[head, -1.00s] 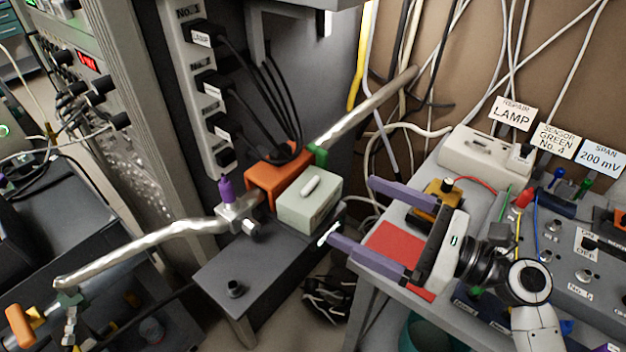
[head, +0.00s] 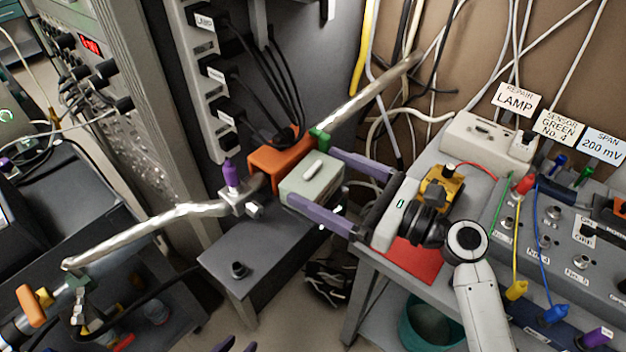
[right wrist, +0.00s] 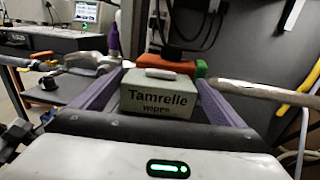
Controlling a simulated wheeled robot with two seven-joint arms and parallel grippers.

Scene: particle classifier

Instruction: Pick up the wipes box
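The wipes box (head: 312,185) is pale green-grey with a white tab on top. It stands on the dark grey stand beside the orange clamp. In the right wrist view the box (right wrist: 158,98) shows its "Tamrelle wipes" label. My right gripper (head: 313,177) reaches in from the right with purple fingers apart, one along each side of the box. In the right wrist view the gripper (right wrist: 160,78) is open around the box; I cannot tell whether the fingers touch it. Only purple tips of my left gripper (head: 236,345) show at the bottom edge.
The orange clamp (head: 272,160) and a foil-wrapped pipe (head: 150,228) lie close behind and left of the box. A dark stand (head: 240,255) has bare room in front. At right, a grey bench (head: 375,262) carries a red pad (head: 418,262) and cabled instruments.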

